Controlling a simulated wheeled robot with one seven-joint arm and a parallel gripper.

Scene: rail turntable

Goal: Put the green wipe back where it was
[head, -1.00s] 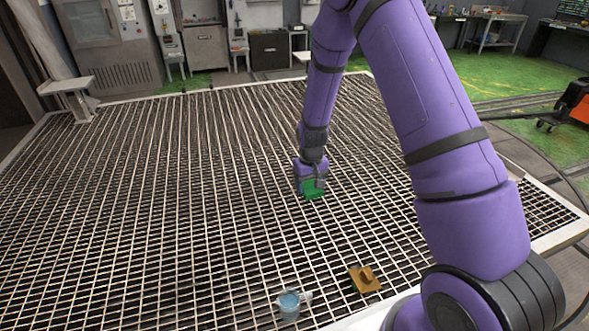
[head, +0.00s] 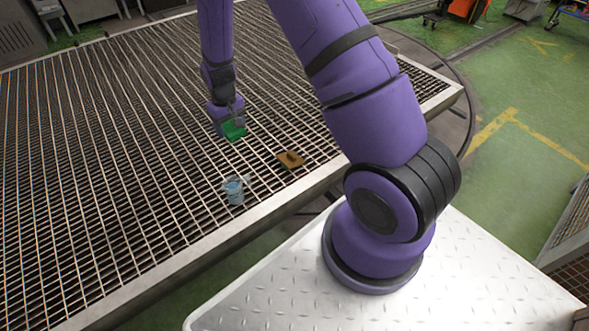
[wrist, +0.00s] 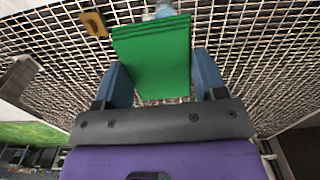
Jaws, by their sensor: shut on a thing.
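The green wipe (head: 235,130) is a folded green cloth at the end of my arm, over the grate. It also shows in the wrist view (wrist: 155,58), between the two blue fingers of my gripper (wrist: 158,78). My gripper (head: 230,122) is shut on the wipe. In the head view the arm hides part of it. I cannot tell whether the wipe touches the grate or hangs just above it.
The grate table (head: 110,190) is mostly bare. A brown block with a raised handle (head: 291,160) and a clear cup of bluish stuff (head: 235,191) stand near its front edge. A checkered metal deck (head: 290,290) under my arm is in front.

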